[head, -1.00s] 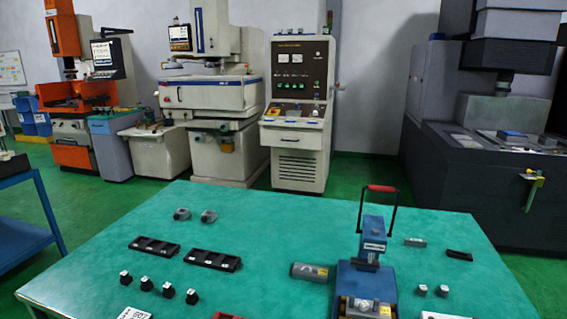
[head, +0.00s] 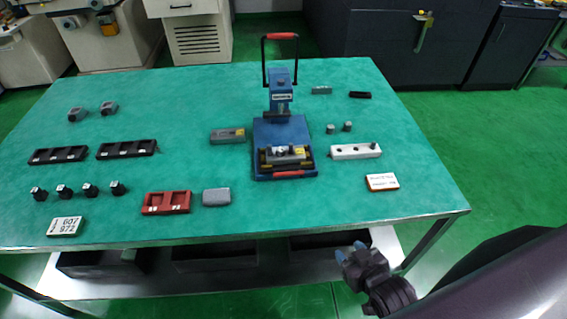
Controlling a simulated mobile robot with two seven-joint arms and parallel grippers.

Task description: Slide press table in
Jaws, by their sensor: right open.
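A blue hand press (head: 281,105) with a red-gripped lever (head: 281,36) stands upright on the green-topped table. Its press table (head: 286,158) is at the front of the blue base, with a red handle (head: 288,174) at its near edge. A grey metal block with a small dark part lies on the press table, in front of the press column. My right gripper (head: 350,252) is open and empty, below and in front of the table's near edge, apart from the press. My left gripper is not in view.
On the green table (head: 330,205), a white block (head: 355,151) and a label card (head: 382,182) lie right of the press. A grey block (head: 227,136), a red tray (head: 166,202) and black trays (head: 127,149) lie left. Dark bins (head: 215,257) sit on the shelf below.

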